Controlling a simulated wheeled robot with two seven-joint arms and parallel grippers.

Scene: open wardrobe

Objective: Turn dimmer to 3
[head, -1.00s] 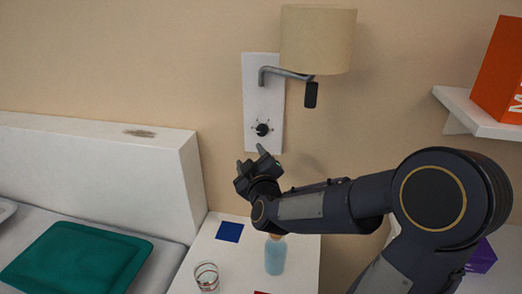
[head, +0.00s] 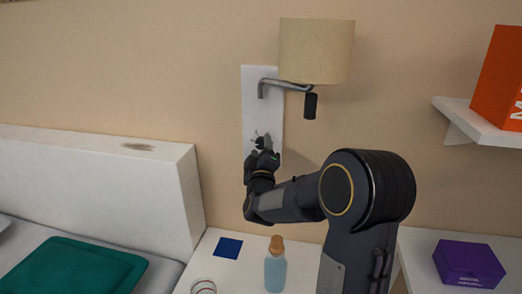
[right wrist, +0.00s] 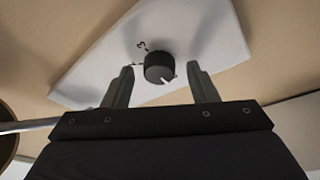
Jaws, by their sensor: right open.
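The dimmer is a round black knob (right wrist: 159,68) with a white pointer mark, on a white wall plate (head: 262,90) under the lamp. In the right wrist view a "3" is printed on the plate beside the knob, and the pointer is turned away from it, toward my gripper. My right gripper (right wrist: 161,86) is open, its fingers on either side of the knob's near side. The knob appears at or just beyond the fingertips; I cannot tell whether they touch it. In the head view my right gripper (head: 262,143) mostly covers the knob. My left gripper is not in view.
A wall lamp with a beige shade (head: 316,50) and a bent metal arm hangs above. Below are a blue bottle with a cork (head: 275,270), a glass (head: 204,287) and a blue square (head: 228,248). A shelf (head: 480,122) and purple box (head: 468,264) are at right.

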